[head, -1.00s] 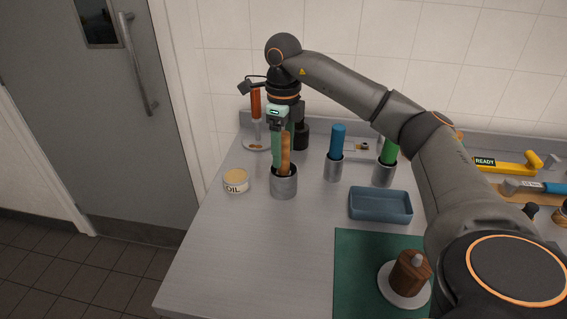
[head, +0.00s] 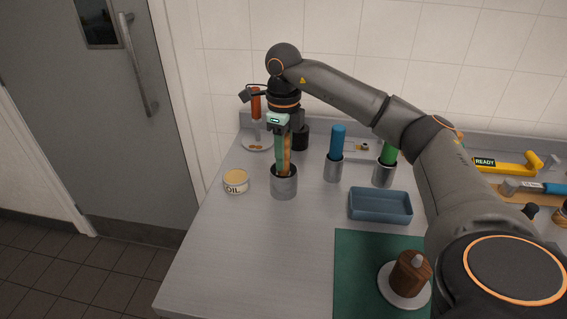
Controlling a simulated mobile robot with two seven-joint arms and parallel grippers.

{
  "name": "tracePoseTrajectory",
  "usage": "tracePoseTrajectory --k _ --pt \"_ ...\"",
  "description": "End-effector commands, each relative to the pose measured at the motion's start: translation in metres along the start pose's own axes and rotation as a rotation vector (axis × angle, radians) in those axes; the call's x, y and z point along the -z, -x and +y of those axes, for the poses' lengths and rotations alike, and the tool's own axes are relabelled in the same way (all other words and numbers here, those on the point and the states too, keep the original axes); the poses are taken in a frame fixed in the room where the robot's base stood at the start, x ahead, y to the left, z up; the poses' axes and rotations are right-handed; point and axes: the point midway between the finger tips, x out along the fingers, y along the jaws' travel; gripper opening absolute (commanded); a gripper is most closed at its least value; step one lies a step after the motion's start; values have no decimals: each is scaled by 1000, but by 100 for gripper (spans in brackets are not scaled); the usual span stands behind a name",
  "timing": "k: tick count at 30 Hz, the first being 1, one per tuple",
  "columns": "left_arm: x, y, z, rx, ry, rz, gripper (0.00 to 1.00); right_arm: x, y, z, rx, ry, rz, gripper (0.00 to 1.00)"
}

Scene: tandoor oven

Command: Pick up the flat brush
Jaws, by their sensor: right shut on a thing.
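The flat brush (head: 287,160) appears to be the upright tan wooden handle standing in a grey metal cup (head: 284,187); its lower end is hidden inside the cup. My right gripper (head: 283,155) points down over the cup and is shut on this handle, with its green finger along the handle's left side. The far finger is mostly hidden. My left gripper is not in view.
A blue handle (head: 338,142) and a green handle (head: 389,152) stand in cups to the right. A blue tray (head: 380,206) lies in front of them. The front left counter is clear.

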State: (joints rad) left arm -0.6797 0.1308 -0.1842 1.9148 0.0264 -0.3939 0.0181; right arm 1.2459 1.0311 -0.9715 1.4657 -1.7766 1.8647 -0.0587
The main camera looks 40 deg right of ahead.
Motion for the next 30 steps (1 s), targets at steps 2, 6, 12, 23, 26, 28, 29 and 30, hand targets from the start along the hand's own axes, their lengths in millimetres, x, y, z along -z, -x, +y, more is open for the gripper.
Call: tracePoseTrajectory --k 2,6,12,23,26,28,29,30 --pt "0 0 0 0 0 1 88 0 0 0 0 0 -1 0" --pt "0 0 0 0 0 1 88 0 0 0 0 0 -1 0" --pt "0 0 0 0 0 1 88 0 1 0 0 0 -1 0" --pt "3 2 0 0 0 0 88 -1 60 0 2 0 -7 0" --pt "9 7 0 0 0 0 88 -1 80 0 1 0 -5 0" --pt "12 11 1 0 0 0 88 -1 90 0 2 0 -2 0" --pt "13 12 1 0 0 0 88 -1 93 0 2 0 -3 0" --pt "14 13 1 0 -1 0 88 -1 96 0 1 0 -1 0"
